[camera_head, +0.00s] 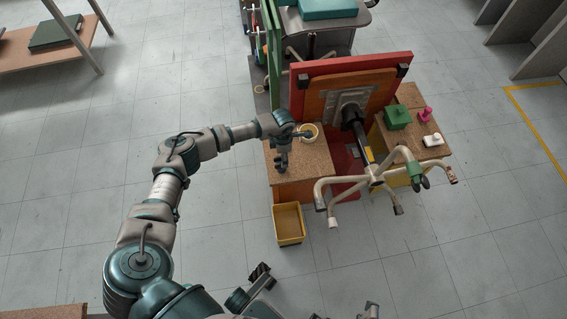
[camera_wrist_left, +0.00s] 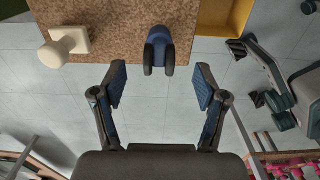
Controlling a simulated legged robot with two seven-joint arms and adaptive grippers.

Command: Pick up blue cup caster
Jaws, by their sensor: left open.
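The blue cup caster (camera_wrist_left: 158,50), a blue housing with dark wheels, sits near the edge of the brown speckled tabletop (camera_wrist_left: 110,18) in the left wrist view. My left gripper (camera_wrist_left: 160,85) is open and empty, its fingers apart just short of the caster, which lies ahead of the gap between them.
A cream-coloured part (camera_wrist_left: 64,45) stands left of the caster. An upturned chair base (camera_head: 376,174) is close on the right.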

